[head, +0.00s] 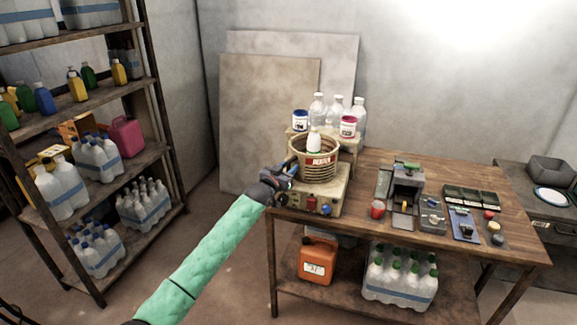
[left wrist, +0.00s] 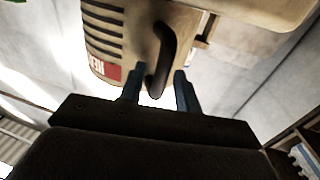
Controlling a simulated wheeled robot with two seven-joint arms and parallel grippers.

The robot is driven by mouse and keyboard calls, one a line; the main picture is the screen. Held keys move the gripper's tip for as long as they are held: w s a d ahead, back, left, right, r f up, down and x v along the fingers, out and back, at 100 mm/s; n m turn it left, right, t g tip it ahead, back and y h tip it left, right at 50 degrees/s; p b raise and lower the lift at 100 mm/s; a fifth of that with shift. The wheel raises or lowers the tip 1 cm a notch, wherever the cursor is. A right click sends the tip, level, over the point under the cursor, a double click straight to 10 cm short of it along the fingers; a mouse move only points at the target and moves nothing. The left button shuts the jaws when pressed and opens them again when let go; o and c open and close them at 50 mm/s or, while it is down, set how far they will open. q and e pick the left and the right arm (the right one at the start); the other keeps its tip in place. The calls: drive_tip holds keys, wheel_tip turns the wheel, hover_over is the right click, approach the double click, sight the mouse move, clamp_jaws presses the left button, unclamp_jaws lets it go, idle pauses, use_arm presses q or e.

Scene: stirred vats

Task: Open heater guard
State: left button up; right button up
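The heater guard (head: 314,172) is a beige ribbed round basket with a red label. It stands on a beige heater unit (head: 322,199) with knobs at the table's left end. My left gripper (head: 287,172) is at the guard's left side. In the left wrist view, the guard (left wrist: 108,30) is at the top, and its dark curved handle (left wrist: 166,45) reaches down between the fingers of my left gripper (left wrist: 158,92). Gaps show beside the handle, so the fingers are open. My right gripper is out of view.
Clear bottles (head: 337,108) and two jars stand behind the guard. A loaded shelf (head: 150,155) is at left. Open floor lies between shelf and table.

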use_arm(q)
drive_tip(key=shift+w+d, duration=0.15)
drive_tip(key=shift+w, duration=0.1)
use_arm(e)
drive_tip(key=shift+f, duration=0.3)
use_arm(q)
clamp_jaws()
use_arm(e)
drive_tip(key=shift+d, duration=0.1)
